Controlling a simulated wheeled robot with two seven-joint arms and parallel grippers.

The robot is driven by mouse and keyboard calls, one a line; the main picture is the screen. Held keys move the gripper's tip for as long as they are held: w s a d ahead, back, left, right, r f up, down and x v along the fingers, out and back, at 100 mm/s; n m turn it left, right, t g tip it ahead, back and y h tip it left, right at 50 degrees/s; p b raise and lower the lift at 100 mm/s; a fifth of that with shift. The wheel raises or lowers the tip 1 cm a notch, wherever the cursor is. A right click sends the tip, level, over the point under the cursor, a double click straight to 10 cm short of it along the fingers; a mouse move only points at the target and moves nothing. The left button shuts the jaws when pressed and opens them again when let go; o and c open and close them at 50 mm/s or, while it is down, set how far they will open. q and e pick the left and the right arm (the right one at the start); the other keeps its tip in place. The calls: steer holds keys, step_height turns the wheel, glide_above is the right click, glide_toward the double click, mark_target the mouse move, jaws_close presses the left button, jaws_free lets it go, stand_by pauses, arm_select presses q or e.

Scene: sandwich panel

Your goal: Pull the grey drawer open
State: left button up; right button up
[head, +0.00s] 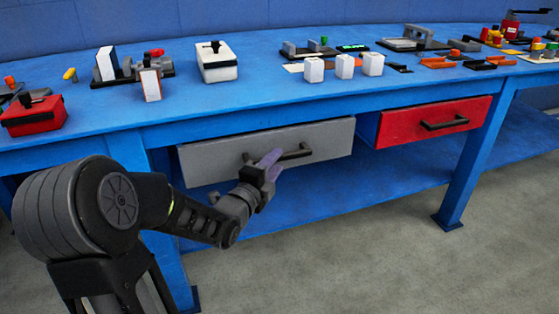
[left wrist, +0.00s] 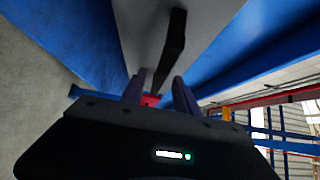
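The grey drawer (head: 220,150) is under the blue workbench, left of the red drawer, with a dark bar handle (head: 297,153) across its front. I cannot tell whether its front stands slightly out. My left gripper (head: 271,164) is at the left part of that handle. In the left wrist view the fingers of my left gripper (left wrist: 158,92) are apart. The dark handle (left wrist: 174,45) runs between or just beyond their tips, against the grey drawer front (left wrist: 142,30). I cannot tell whether a finger touches the handle. My right gripper is in neither view.
The red drawer (head: 400,124) with its own dark handle is to the right. The blue workbench top (head: 250,100) carries several small items, including white blocks and a red box (head: 35,117). A blue lower shelf (head: 325,190) and a table leg (head: 465,180) lie below; the grey floor in front is clear.

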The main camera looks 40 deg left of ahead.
arm_select(q)
steer(key=shift+w+a, duration=0.15)
steer(key=shift+w, duration=0.6)
steer(key=shift+w+a, duration=0.1)
steer(key=shift+w, duration=0.65)
steer(key=shift+c, duration=0.5)
jaws_close()
